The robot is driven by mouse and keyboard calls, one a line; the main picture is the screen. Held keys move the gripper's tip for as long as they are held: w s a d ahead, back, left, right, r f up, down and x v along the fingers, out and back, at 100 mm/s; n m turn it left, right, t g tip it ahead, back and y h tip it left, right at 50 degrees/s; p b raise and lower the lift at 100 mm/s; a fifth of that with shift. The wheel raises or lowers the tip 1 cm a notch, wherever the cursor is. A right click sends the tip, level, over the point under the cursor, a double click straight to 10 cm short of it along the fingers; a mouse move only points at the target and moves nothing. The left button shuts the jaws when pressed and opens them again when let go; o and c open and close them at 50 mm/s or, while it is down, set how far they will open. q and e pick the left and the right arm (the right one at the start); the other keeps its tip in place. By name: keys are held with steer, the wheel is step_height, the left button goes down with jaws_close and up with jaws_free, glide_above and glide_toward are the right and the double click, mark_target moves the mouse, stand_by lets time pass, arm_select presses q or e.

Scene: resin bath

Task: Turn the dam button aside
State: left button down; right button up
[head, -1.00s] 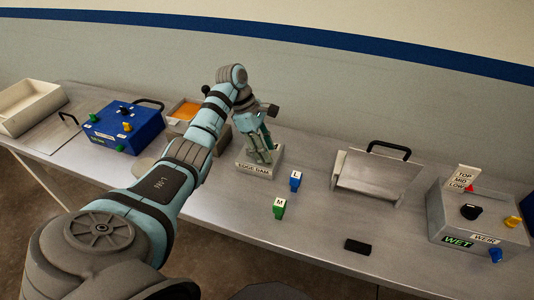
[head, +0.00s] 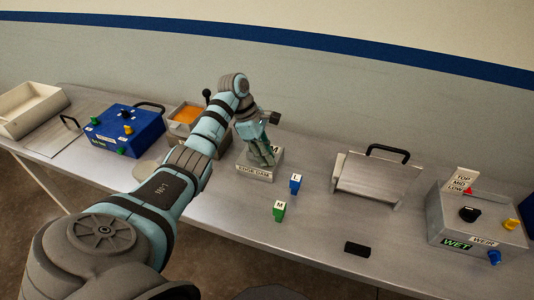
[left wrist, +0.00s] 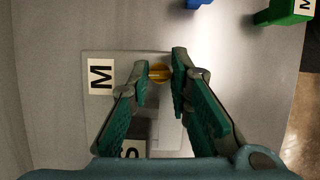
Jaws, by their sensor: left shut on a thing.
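The edge dam block (head: 254,173) is a pale box on the metal table, with EDGE DAM on its front. In the left wrist view its top carries an M label (left wrist: 101,77) and a partly hidden S label (left wrist: 130,148). The yellow dam button (left wrist: 160,74) shows there between the fingertips, beside the M. My left gripper (head: 264,160) reaches down onto the block. In the left wrist view its green-padded fingers (left wrist: 161,70) are closed on the button. The fingers hide the button in the head view. My right gripper is not in view.
A blue L piece (head: 295,184) and a green M piece (head: 279,211) stand right of the block. An orange-filled bath (head: 186,115) is behind my arm. A metal lid with a black handle (head: 375,180) and a grey weir box (head: 470,214) stand further right.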

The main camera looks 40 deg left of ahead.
arm_select(q)
steer(key=shift+r+n+t+p, duration=0.15)
steer(key=shift+n+t+p, duration=0.35)
steer(key=shift+n+p, duration=0.5)
steer(key=n+p, duration=0.1)
steer(key=n, duration=0.1)
steer(key=n+t+y+p, duration=0.1)
steer(key=n, duration=0.2)
steer(key=shift+s+d+y, duration=0.1)
steer(key=shift+y, duration=0.2)
steer(key=n+p, duration=0.1)
steer(key=n, duration=0.1)
steer(key=n+t+y+p, duration=0.1)
steer(key=n, duration=0.1)
steer(key=shift+d+y, duration=0.1)
steer(key=shift+y, duration=0.2)
steer(key=n+y+p, duration=0.1)
steer(key=n, duration=0.2)
steer(key=shift+d+n, duration=0.1)
steer(key=shift+n, duration=0.3)
steer(key=shift+n+y, duration=0.4)
steer(key=shift+n, duration=0.2)
steer(key=shift+f+n+b, duration=0.2)
steer(key=shift+n+b, duration=0.1)
steer(key=shift+n, duration=0.2)
steer(key=shift+r+n+y, duration=0.1)
steer(key=shift+n+y, duration=0.2)
